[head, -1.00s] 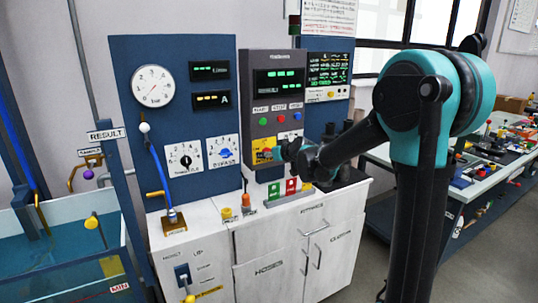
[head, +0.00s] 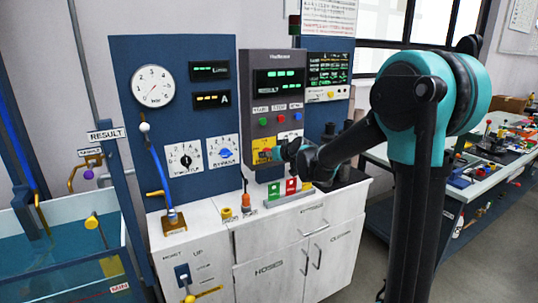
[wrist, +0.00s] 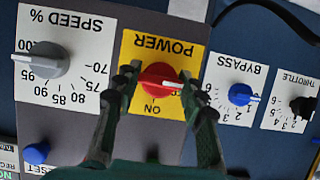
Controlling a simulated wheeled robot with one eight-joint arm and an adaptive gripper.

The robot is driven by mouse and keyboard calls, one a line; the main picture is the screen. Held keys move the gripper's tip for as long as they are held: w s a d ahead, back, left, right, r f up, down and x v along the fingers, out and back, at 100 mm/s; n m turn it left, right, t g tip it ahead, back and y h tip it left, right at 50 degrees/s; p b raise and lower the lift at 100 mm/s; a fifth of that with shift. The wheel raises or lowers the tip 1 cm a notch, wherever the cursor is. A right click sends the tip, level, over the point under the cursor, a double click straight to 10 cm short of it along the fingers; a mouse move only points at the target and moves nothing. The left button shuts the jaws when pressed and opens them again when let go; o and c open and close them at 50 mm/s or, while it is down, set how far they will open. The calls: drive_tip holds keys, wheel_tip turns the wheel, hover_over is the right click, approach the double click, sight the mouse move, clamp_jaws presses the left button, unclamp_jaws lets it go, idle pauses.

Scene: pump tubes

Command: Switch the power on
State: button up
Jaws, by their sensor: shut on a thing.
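The power switch is a red round knob (wrist: 161,80) with a pale pointer, on a yellow plate (wrist: 141,45) marked POWER. In the wrist view the lettering is upside down, ON shows below the knob, and the pointer points to the right. My gripper (wrist: 158,83) has one finger on each side of the knob and is closed on it. In the head view the yellow plate (head: 258,144) is partly hidden behind my gripper (head: 282,151), low on the grey control panel (head: 257,98).
In the wrist view a grey speed knob (wrist: 45,58) is left of the plate; blue bypass (wrist: 240,94) and black throttle (wrist: 302,107) knobs are right. In the head view a white cabinet (head: 268,250) stands below, with red and green blocks on top.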

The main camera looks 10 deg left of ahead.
drive_tip(key=shift+m, duration=0.3)
drive_tip(key=m+g+y, duration=0.1)
drive_tip(key=m+y, duration=0.1)
drive_tip(key=shift+d+m, duration=0.1)
drive_tip(key=shift+m, duration=0.2)
drive_tip(key=m+y, duration=0.2)
drive_tip(key=m, duration=0.1)
drive_tip(key=shift+w+g, duration=0.1)
drive_tip(key=shift+g, duration=0.3)
drive_tip(key=m+y, duration=0.1)
drive_tip(key=m, duration=0.2)
drive_tip(key=shift+f+m+y, duration=0.1)
drive_tip(key=shift+m+y, duration=0.2)
drive_tip(key=shift+y, duration=0.1)
drive_tip(key=shift+m+y, duration=0.8)
drive_tip(key=shift+m, duration=0.9)
drive_tip(key=shift+t, duration=0.3)
drive_tip(key=o, duration=1.2)
